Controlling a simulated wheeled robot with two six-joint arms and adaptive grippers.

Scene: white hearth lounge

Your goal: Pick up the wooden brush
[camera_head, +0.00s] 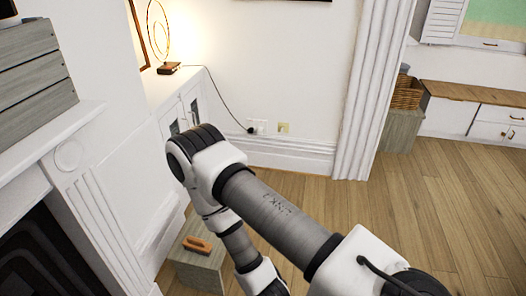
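The wooden brush (196,244) is a small orange-brown piece with a darker lower edge. It lies on top of a grey wooden box (201,275) low on the floor, left of my arm. One of my arms comes in from the lower right, bends near the picture's middle and runs back down past the right side of the box. Its gripper is beyond the bottom edge, out of view. My other arm does not show. No gripper is seen touching the brush.
A white fireplace surround (75,165) with a dark opening stands at the left. A white cabinet (178,95) with a lit lamp (160,40) is behind the box. A dark cable (228,105) runs to a wall socket. Wooden floor (440,200) is open at the right.

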